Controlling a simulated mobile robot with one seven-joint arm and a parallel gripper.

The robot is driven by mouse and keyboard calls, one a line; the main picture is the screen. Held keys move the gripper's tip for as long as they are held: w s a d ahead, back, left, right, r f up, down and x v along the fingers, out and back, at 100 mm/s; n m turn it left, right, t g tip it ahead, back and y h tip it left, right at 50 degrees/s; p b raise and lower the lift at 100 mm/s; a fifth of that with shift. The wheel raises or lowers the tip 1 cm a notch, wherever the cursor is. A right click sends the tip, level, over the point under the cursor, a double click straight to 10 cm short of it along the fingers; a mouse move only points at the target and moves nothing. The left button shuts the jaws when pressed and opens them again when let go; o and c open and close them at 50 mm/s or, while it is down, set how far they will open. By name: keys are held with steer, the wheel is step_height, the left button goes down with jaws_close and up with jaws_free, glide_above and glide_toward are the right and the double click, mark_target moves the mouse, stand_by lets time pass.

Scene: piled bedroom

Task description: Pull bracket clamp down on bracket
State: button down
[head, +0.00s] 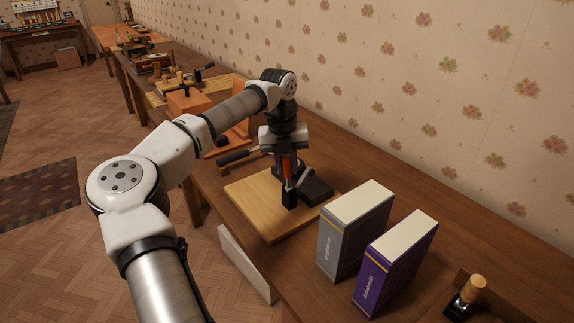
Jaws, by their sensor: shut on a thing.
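A pale wooden board (252,207) lies on the long table in the head view. A dark block (318,190), which may be the bracket, sits at the board's right edge. A small grey metal lever (304,177) and an orange-red piece (286,162) show close to it and look like parts of the bracket clamp. My gripper (289,198) points down over the board, left of the dark block, and is shut on what seems to be the clamp. The fingers hide most of the clamp. I cannot tell how far the clamp is down or whether it touches the bracket.
A grey book (338,245) and a purple book (385,275) stand upright in front of the board. Orange-brown boxes (190,103) and a dark-handled tool (237,156) are behind. The patterned wall bounds the table's right side.

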steer(key=s+a+f+t+h+b, duration=0.1)
steer(key=t+h+b, duration=0.1)
steer(key=b, duration=0.4)
steer(key=s+a+f+t+h+b, duration=0.1)
steer(key=a+f+t+h+b, duration=0.1)
steer(key=h+b, duration=0.2)
steer(key=s+a+f+t+h+b, duration=0.1)
steer(key=a+f+t+h+b, duration=0.1)
steer(key=b, duration=0.6)
steer(key=shift+s+a+h, duration=0.25)
steer(key=shift+s+h, duration=0.15)
steer(key=b, duration=0.1)
steer(key=t+h+b, duration=0.1)
steer(key=b, duration=0.1)
steer(key=f+t+h+b, duration=0.1)
steer(key=shift+s+a+f+b, duration=0.1)
steer(key=shift+s+a+b, duration=0.15)
steer(key=shift+a+b, duration=0.05)
steer(key=shift+h, duration=0.3)
steer(key=c, duration=1.2)
jaws_free()
steer(key=shift+c, duration=0.2)
